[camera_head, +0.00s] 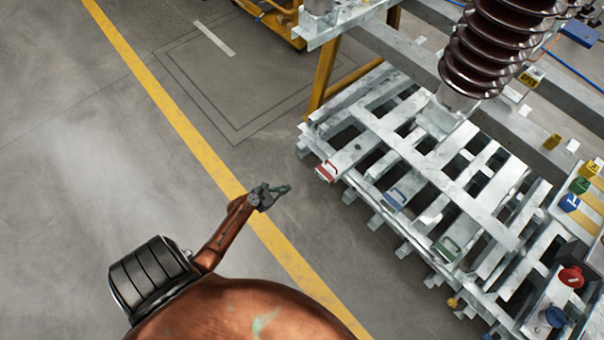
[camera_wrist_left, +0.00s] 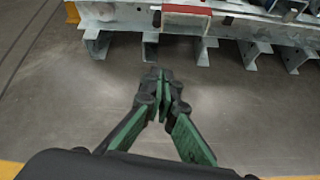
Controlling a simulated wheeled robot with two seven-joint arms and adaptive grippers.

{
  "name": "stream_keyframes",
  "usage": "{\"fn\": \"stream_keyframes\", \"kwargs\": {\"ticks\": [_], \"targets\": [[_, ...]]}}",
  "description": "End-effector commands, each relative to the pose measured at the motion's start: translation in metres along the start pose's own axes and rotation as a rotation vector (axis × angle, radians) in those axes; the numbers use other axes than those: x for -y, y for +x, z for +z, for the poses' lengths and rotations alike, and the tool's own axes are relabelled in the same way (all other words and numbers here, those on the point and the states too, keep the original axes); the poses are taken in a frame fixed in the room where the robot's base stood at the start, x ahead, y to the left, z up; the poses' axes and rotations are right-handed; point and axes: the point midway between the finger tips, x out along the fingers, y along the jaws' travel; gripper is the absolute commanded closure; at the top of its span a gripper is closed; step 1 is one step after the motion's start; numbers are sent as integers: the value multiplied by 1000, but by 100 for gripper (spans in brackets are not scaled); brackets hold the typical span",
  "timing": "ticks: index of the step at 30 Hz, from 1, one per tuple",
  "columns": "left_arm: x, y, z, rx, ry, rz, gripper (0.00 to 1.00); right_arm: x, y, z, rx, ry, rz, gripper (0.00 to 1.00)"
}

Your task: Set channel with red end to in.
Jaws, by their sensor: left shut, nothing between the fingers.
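The channel with the red end (camera_head: 326,172) is a grey metal channel in the slatted metal frame, its red handle-like end facing the open floor at the frame's near left. The red end also shows at the top of the left wrist view (camera_wrist_left: 187,10). My left gripper (camera_head: 286,188) is shut and empty, over the floor a little left of the red end and apart from it. In the left wrist view its green-lined fingers (camera_wrist_left: 153,77) meet at the tips, pointing toward the frame below the red end. My right gripper is not in view.
Similar channels with a blue end (camera_head: 396,198) and a green end (camera_head: 447,249) lie along the same frame edge. A brown ribbed insulator (camera_head: 495,45) stands on the frame. Coloured knobs (camera_head: 571,276) sit at the right. Floor left of the frame is clear, crossed by a yellow line (camera_head: 180,122).

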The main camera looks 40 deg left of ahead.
Motion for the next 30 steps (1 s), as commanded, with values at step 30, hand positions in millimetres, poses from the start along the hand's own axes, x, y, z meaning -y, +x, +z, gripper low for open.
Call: {"fn": "stream_keyframes", "kwargs": {"ticks": [30], "targets": [[-5,105,26,42,-202,-8,100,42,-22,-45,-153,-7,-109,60]]}}
